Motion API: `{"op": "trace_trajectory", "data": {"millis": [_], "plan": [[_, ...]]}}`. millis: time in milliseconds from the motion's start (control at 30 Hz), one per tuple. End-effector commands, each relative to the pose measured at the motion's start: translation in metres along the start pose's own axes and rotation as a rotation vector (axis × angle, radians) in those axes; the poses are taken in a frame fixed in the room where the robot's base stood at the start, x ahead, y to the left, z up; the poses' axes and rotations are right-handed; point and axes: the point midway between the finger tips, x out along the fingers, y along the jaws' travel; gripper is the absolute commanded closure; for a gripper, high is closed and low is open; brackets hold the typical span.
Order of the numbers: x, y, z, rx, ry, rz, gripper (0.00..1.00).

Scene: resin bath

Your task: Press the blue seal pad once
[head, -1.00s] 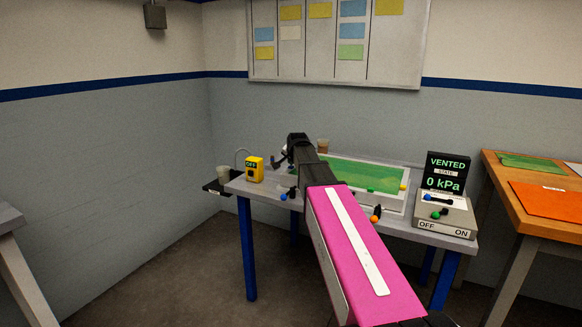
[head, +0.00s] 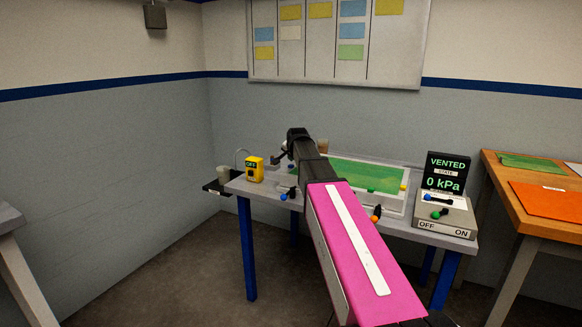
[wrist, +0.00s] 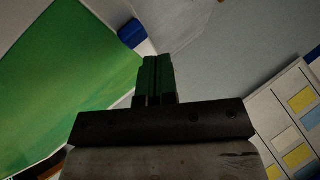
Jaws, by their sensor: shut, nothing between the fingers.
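A blue pad (wrist: 132,33) shows in the wrist view on the pale border beside the corner of the green sheet (wrist: 60,80). My gripper (wrist: 155,62) is shut and empty, with its fingertips just below and right of the pad in that picture. They look apart from it, though the height between them is hard to judge. In the head view my gripper (head: 278,160) is at the far left end of the framed green sheet (head: 365,175).
A yellow box reading OFF (head: 254,169) stands left of my gripper. A cup (head: 223,172) sits on a side shelf. The display (head: 446,171) reads VENTED, 0 kPa, above an OFF/ON switch box (head: 443,214). A blue-knobbed lever (head: 285,196) is at the table's front left.

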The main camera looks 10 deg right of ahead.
Motion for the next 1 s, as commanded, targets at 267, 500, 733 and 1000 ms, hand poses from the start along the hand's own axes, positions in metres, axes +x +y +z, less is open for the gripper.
{"op": "trace_trajectory", "data": {"millis": [267, 500, 733, 1000], "plan": [[-0.011, -0.009, -0.009, 0.000, 0.001, -0.001, 1.00], [-0.025, -0.019, -0.019, 0.000, 0.001, -0.001, 1.00], [-0.035, -0.025, -0.025, 0.000, 0.000, 0.000, 1.00], [-0.035, -0.025, -0.025, 0.000, 0.000, 0.000, 1.00]]}}
